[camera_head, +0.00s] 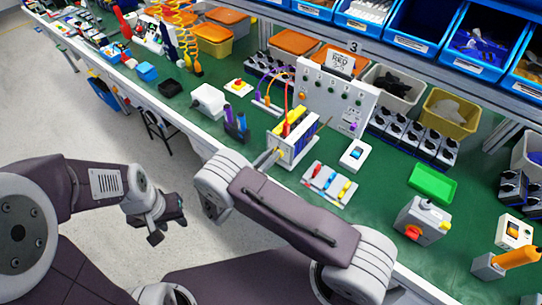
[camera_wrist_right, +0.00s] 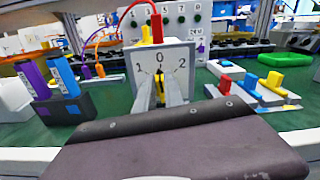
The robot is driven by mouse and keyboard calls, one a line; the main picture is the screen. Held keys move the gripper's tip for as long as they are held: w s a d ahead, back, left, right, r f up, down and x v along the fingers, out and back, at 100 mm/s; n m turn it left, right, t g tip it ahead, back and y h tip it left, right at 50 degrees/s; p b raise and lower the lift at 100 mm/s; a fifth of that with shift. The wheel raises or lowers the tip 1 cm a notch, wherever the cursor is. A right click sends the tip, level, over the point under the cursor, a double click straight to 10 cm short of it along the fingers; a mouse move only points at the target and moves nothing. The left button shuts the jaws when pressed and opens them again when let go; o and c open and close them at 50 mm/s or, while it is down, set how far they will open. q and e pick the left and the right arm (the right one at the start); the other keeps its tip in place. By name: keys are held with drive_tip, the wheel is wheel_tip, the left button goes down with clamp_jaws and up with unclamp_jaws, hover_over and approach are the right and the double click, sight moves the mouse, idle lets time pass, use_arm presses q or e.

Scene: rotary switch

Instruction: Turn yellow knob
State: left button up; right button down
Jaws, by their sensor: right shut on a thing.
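The yellow knob (camera_wrist_right: 158,86) sits on the front of a white switch box (camera_wrist_right: 180,62) with the marks 1, 0 and 2 around it. In the head view the box (camera_head: 300,150) stands near the front edge of the bench, its knob mostly hidden. My right gripper (camera_wrist_right: 159,92) is shut on the yellow knob, one finger on each side, below the 0. In the head view my right gripper (camera_head: 268,160) reaches the box's front. My left gripper (camera_head: 168,230) hangs empty over the floor in front of the bench, its fingers apart.
Blue and purple switches (camera_wrist_right: 62,82) stand left of the box, and a panel with red, blue and yellow switches (camera_wrist_right: 255,92) lies right of it. Red and yellow plugs with cables rise from the box's top. A green tray (camera_head: 433,183) lies further right.

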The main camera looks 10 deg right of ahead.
drive_tip(key=n, duration=0.4)
drive_tip(key=shift+w+a+f, duration=0.2)
drive_tip(key=shift+w, duration=0.05)
drive_tip(key=shift+w+a+f+n, duration=0.1)
drive_tip(key=shift+n, duration=0.7)
drive_tip(key=shift+w+f+n, duration=0.1)
drive_tip(key=shift+n, duration=0.7)
drive_tip(key=c, duration=1.4)
unclamp_jaws()
drive_tip(key=shift+c, duration=0.2)
drive_tip(key=shift+s+a, duration=0.1)
